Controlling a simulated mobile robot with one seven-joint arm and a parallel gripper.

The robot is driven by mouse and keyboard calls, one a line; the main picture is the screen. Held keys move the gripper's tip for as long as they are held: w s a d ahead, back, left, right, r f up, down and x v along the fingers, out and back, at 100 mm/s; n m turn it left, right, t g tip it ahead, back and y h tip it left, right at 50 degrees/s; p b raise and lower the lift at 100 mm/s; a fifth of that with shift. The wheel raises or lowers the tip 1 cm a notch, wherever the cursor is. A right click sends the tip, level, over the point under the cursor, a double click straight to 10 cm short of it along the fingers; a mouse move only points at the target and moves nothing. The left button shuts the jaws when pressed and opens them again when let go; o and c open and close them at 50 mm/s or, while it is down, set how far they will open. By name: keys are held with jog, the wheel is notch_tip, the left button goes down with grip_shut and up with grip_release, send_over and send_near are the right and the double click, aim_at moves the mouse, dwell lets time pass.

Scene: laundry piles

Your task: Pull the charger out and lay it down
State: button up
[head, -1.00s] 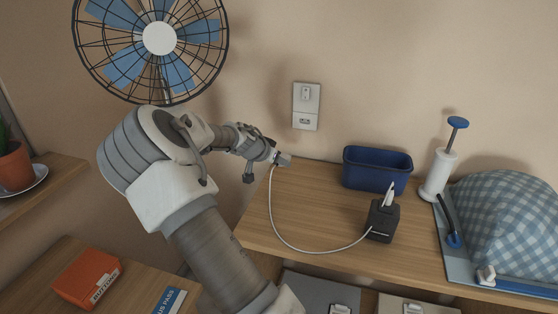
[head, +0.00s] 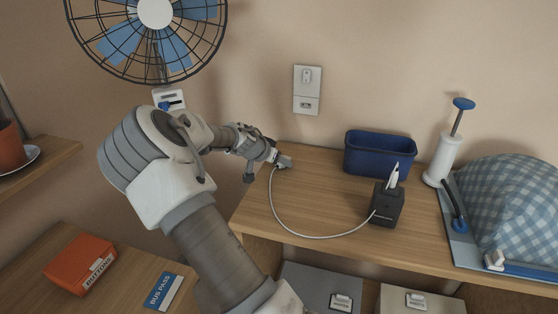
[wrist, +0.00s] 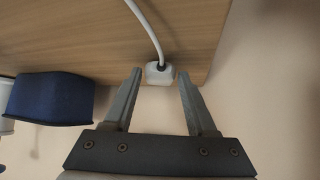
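The charger is a small white plug (wrist: 158,73) on the end of a white cable (head: 305,234). In the wrist view it is at the wooden shelf top, close to its edge, between the fingertips of my gripper (wrist: 160,74). The two fingers are apart, with a gap on each side of the plug. In the head view my gripper (head: 282,162) is low at the shelf's back left, and the plug is hard to make out there. The wall outlet (head: 307,90) above has nothing plugged into it. The cable runs to a black box (head: 386,206).
A fan (head: 155,14) is at the upper left. The shelf inside the cable's loop is clear.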

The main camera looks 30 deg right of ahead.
jog(key=shift+o, duration=1.4)
jog(key=p+v, duration=0.3)
jog(key=v, duration=1.4)
jog(key=shift+a+p, duration=0.15)
jog(key=shift+p, duration=0.25)
jog(key=shift+s, duration=0.15)
